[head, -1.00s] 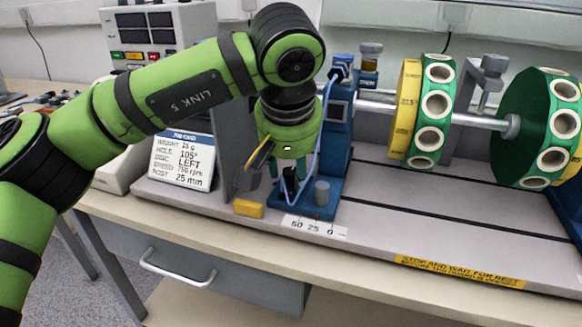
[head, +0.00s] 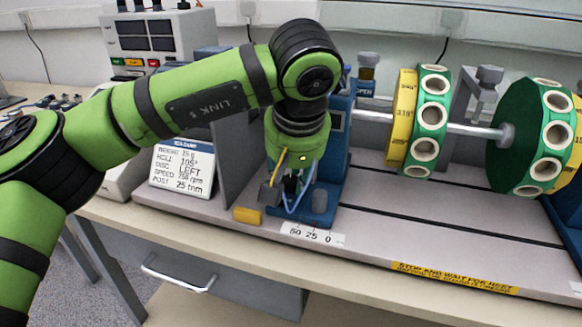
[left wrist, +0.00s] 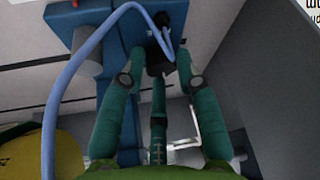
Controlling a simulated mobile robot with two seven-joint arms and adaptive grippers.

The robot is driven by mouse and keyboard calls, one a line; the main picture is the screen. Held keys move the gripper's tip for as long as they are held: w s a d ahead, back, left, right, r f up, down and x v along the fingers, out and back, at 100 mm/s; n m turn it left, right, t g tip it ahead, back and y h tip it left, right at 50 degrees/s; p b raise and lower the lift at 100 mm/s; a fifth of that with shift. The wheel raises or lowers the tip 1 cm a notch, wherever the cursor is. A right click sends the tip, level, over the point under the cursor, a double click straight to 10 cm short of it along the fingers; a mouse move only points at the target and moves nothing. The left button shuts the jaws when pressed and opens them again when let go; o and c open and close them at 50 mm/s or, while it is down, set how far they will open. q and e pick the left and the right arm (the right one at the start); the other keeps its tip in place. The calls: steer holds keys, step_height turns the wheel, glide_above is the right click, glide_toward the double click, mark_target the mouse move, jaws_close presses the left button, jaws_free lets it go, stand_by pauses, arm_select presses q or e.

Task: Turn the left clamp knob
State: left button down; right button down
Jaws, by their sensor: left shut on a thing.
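My left gripper (head: 290,188) points down at the front of the blue left bearing stand (head: 338,130), above its foot. In the left wrist view its teal fingers (left wrist: 158,68) close around a small black knob (left wrist: 155,68), which I take for the left clamp knob. In the head view the knob is mostly hidden by the gripper. A grey cylinder (head: 319,201) stands on the blue foot just right of the fingers. A blue cable (left wrist: 52,110) loops close beside the fingers. My right gripper is in neither view.
A job card (head: 183,167) stands at left. The shaft (head: 465,128) carries green discs (head: 432,120) at right. The front of the grey bed (head: 400,235) is clear.

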arm_select(q)
steer(key=n+y+p, duration=0.1)
steer(key=n+p, duration=0.1)
steer(key=n, duration=0.1)
steer(key=shift+d+r+g, duration=0.1)
steer(key=shift+g, duration=0.2)
steer(key=shift+n+y+p, duration=0.3)
steer(key=shift+n+p, duration=0.1)
steer(key=shift+n, duration=0.1)
steer(key=shift+w+d+n+g+y+p, duration=0.1)
steer(key=shift+n+g+y+p, duration=0.3)
steer(key=shift+n+p, duration=0.7)
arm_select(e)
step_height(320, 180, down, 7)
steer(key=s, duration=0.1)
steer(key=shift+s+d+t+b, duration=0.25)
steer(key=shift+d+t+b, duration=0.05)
arm_select(q)
steer(key=shift+f+n, duration=0.2)
steer(key=shift+n, duration=0.2)
steer(key=c, duration=1.2)
jaws_free()
